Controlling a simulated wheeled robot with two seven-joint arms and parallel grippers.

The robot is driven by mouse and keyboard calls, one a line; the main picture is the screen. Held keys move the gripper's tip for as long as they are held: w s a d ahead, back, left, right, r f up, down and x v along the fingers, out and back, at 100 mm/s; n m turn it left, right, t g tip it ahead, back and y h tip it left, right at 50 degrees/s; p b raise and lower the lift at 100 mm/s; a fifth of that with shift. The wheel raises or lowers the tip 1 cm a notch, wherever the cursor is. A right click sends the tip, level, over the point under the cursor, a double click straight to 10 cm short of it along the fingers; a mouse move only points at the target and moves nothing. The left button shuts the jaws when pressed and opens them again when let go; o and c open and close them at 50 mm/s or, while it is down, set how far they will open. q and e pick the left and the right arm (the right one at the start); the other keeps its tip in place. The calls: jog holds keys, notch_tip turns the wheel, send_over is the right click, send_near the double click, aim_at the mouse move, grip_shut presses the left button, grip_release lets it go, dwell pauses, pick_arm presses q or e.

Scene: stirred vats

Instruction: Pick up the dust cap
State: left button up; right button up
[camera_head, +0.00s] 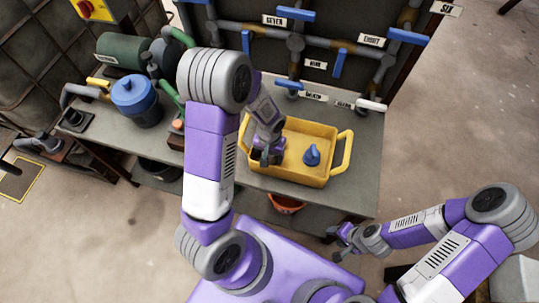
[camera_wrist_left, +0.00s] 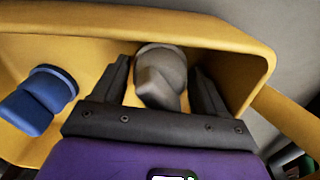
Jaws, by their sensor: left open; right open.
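A yellow tray (camera_head: 300,180) with handles stands on the grey bench. Inside it lie a blue cap-like piece (camera_head: 312,155) and a grey cap-like piece (camera_wrist_left: 160,75); I cannot tell by a label which is the dust cap. My left gripper (camera_head: 266,156) reaches down into the left part of the tray. In the left wrist view its open fingers stand on either side of the grey piece, apart from it. The blue piece (camera_wrist_left: 38,100) lies left of the fingers there. In the head view the gripper hides the grey piece. My right gripper (camera_head: 338,241) is open and empty, low in front of the bench.
Pipes with blue valve handles (camera_head: 293,13) and labels rise behind the tray. A blue lidded pot (camera_head: 136,101) and a green motor (camera_head: 122,51) stand at the left of the bench. An orange bucket (camera_head: 286,203) is below. The tray's walls surround the left gripper.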

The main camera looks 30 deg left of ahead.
pick_arm(q)
jog(key=shift+r, duration=0.1)
jog(key=c, duration=0.8)
